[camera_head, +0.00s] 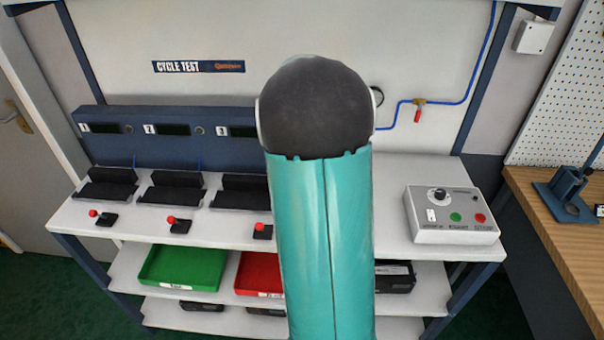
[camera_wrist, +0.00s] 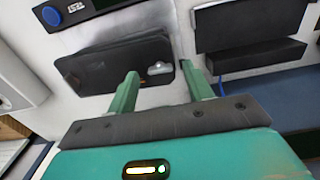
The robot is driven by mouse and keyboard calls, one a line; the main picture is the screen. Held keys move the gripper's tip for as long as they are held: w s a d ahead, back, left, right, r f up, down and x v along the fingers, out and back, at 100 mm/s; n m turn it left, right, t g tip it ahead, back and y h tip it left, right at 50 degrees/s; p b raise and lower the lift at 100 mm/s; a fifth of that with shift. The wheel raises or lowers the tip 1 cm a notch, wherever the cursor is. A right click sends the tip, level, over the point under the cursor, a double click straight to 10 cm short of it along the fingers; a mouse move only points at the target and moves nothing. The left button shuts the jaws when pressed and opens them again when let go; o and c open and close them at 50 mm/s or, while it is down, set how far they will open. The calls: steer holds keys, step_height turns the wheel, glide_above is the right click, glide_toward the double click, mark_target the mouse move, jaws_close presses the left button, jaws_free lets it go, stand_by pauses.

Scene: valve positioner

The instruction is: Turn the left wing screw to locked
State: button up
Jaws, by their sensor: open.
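My gripper (camera_wrist: 160,69) shows in the wrist view with its two green fingers apart, and nothing is held between them. A flat black part (camera_wrist: 110,66) lies beyond the fingers. A small light grey piece (camera_wrist: 160,68) at its edge appears between the fingertips; it may be a wing screw, but I cannot tell which one or how it is turned. Whether the fingers touch it is unclear. In the head view my arm covers the middle of the bench and hides my gripper. No wing screw can be made out there.
A white bench (camera_head: 390,225) carries several black cradles (camera_head: 105,188) and red-knobbed clamps (camera_head: 178,223) at left. A control box (camera_head: 452,215) stands at right. Green (camera_head: 185,267) and red (camera_head: 252,272) trays sit below. The wrist view shows another black cradle (camera_wrist: 250,40) and a blue button (camera_wrist: 51,16).

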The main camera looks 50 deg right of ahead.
step_height(320, 180, up, 13)
stand_by(0.3)
stand_by(0.5)
steer(key=s+a+n+t, duration=0.2)
steer(key=s+a+n, duration=0.1)
steer(key=a, duration=0.8)
steer(key=s+a+n+t, duration=0.1)
steer(key=s+a+n, duration=0.3)
steer(key=a, duration=0.7)
steer(key=s+a+n+t, duration=0.2)
steer(key=s+a+n, duration=0.1)
steer(key=a, duration=0.9)
steer(key=shift+s+f+t, duration=0.2)
steer(key=shift+s+t, duration=0.1)
steer(key=shift+s, duration=0.25)
steer(key=c, duration=0.3)
steer(key=shift+d, duration=0.2)
